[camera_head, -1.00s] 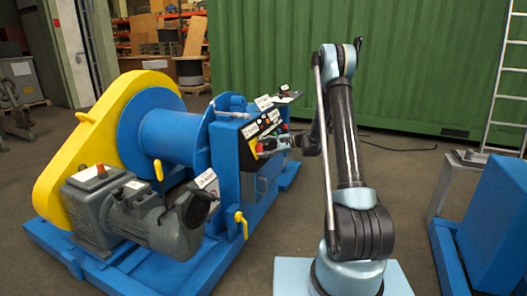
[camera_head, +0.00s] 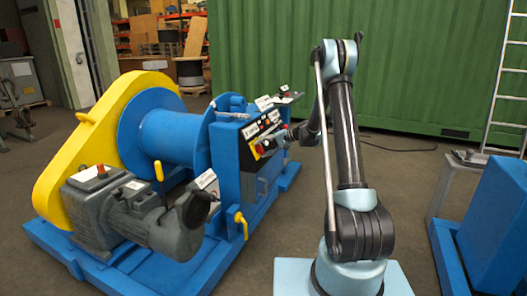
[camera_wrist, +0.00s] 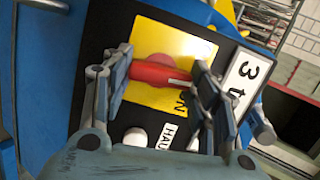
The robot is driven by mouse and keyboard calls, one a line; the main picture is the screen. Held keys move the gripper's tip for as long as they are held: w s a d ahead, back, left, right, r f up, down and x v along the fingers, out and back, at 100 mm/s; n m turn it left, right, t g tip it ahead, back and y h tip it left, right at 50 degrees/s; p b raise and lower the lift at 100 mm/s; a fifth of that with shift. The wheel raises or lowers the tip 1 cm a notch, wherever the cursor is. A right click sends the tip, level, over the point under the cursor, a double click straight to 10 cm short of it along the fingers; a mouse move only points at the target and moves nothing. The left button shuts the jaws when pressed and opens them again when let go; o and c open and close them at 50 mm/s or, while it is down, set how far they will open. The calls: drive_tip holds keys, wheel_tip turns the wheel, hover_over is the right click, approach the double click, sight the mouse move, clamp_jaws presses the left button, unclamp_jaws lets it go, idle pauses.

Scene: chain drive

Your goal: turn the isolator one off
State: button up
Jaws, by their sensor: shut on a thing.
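The isolator is a red rotary handle (camera_wrist: 156,76) on a yellow plate (camera_wrist: 196,46), seen in the wrist view. The handle lies nearly crosswise in that view, between my two fingers. My gripper (camera_wrist: 161,70) is shut on the handle, one finger at each end.
The blue winch frame (camera_head: 226,165) and yellow chain guard (camera_head: 75,140) stand left of my arm. A blue block (camera_head: 497,215) stands right. Open floor lies behind my arm.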

drive_tip(key=n+h, duration=0.1)
drive_tip(key=n, duration=0.2)
drive_tip(key=shift+s+n, duration=0.15)
drive_tip(key=shift+n, duration=0.15)
drive_tip(key=shift+n+h, duration=0.4)
drive_tip(key=shift+n, duration=1.4)
drive_tip(key=o, duration=1.1)
drive_tip(key=shift+c, duration=0.2)
drive_tip(key=shift+r, duration=0.1)
drive_tip(key=v, duration=1.1)
drive_tip(key=shift+d+r, duration=0.15)
drive_tip(key=shift+d, duration=0.2)
